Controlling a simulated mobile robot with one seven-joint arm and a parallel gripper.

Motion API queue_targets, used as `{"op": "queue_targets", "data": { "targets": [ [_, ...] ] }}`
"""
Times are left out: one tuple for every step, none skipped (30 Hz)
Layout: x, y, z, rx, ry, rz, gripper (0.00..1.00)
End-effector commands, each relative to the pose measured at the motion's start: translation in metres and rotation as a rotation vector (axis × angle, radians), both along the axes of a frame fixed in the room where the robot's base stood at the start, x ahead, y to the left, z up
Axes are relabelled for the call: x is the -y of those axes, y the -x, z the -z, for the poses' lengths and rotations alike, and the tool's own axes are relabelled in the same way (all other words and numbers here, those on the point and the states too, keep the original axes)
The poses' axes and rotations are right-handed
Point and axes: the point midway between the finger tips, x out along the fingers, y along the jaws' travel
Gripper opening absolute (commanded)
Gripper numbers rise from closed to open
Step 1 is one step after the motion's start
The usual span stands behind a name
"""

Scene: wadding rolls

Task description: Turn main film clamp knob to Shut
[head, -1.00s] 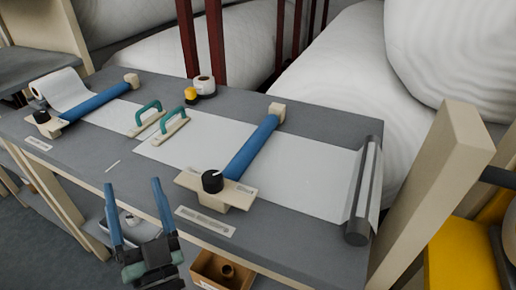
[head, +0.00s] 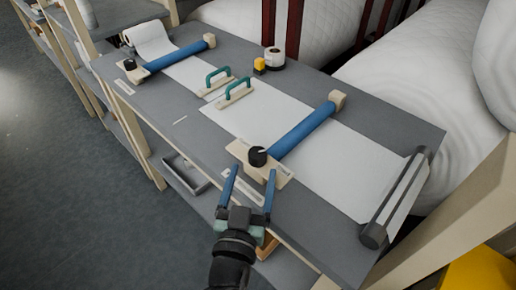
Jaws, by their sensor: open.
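Two film clamps with blue bars lie across white film on the grey table. The nearer clamp, to the right, has a blue bar (head: 304,130) and a black round knob (head: 258,156) with a pale pointer mark, on a cream base plate (head: 276,176). The farther clamp (head: 178,56) has its own dark knob (head: 129,66) at the upper left. I cannot read which one is labelled main. My gripper (head: 252,178) is open and empty, its two blue fingers pointing up toward the nearer knob, overlapping the base plate in the picture; contact cannot be told.
Two green-handled tools (head: 234,92) stand on the film (head: 265,115) between the clamps. A tape roll (head: 274,58) and yellow block (head: 260,65) sit at the back. A dark roller (head: 397,197) lies at the right end. A tray (head: 186,174) rests on the lower shelf.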

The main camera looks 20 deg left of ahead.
Motion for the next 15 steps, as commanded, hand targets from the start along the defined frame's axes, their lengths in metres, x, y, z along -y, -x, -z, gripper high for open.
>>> {"op": "queue_targets", "data": {
  "targets": [
    [-0.003, -0.01, -0.004, 0.002, -0.001, 0.0, 0.79],
    [-0.004, -0.015, -0.004, 0.001, -0.001, 0.0, 0.79],
    [-0.006, -0.021, -0.003, 0.001, -0.001, 0.0, 0.79],
    [-0.007, -0.026, -0.004, 0.002, -0.001, 0.0, 0.79],
    [-0.008, -0.031, -0.003, 0.001, -0.002, 0.0, 0.79],
    [-0.009, -0.036, -0.003, 0.001, -0.002, -0.001, 0.79],
    [-0.01, -0.04, -0.003, 0.001, -0.002, 0.0, 0.79],
    [-0.01, -0.043, -0.002, 0.001, -0.002, 0.0, 0.79],
    [-0.011, -0.048, -0.002, 0.001, -0.002, 0.001, 0.79],
    [-0.012, -0.05, -0.002, 0.0, -0.002, 0.001, 0.79],
    [-0.012, -0.052, -0.001, 0.0, -0.002, 0.001, 0.79],
    [-0.013, -0.055, -0.002, 0.001, -0.002, 0.0, 0.79],
    [-0.013, -0.056, -0.001, 0.0, -0.002, 0.0, 0.79],
    [-0.014, -0.057, -0.001, 0.0, -0.002, 0.0, 0.79],
    [-0.014, -0.059, 0.0, 0.0, -0.002, -0.001, 0.79]
  ]
}}
